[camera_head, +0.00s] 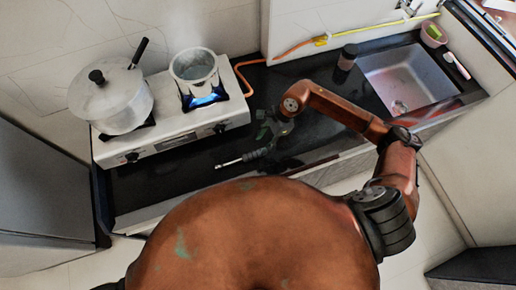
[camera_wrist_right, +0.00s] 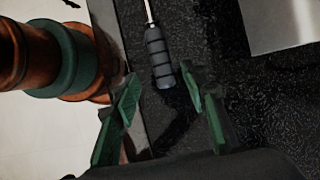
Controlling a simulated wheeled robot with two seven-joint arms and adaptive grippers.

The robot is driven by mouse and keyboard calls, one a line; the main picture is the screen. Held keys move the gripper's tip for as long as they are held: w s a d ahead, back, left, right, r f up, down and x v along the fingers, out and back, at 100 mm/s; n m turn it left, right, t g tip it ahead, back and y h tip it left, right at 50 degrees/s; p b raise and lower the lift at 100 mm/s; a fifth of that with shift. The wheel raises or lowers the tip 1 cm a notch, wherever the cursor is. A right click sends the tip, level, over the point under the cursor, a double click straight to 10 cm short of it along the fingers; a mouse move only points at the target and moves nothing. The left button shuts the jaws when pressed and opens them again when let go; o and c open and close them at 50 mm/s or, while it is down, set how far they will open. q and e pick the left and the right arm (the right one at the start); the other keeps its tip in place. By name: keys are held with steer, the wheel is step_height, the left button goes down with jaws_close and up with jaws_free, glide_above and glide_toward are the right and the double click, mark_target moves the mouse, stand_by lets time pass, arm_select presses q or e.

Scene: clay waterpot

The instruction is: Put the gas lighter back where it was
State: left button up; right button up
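The gas lighter (camera_head: 240,159) has a thin metal rod and a dark ribbed handle. It appears to lie on the black counter, in front of the stove's right end, with its rod pointing left in the head view. In the right wrist view the lighter's grey handle (camera_wrist_right: 159,60) is at the top centre. My right gripper (camera_head: 270,130) is over the counter by the handle. In the right wrist view its green fingers (camera_wrist_right: 161,92) are spread, with the handle's end between their tips and a gap beside it. My left gripper is not in view.
A white stove (camera_head: 175,138) holds a lidded pot (camera_head: 110,100) and an open steaming pot (camera_head: 194,72) over a blue flame (camera_head: 207,98). An orange hose (camera_head: 246,76) runs behind. A dark cup (camera_head: 347,57) stands beside the sink (camera_head: 410,80). The counter's front left is clear.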

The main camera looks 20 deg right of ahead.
steer(key=v, duration=0.3)
steer(key=shift+r, duration=0.2)
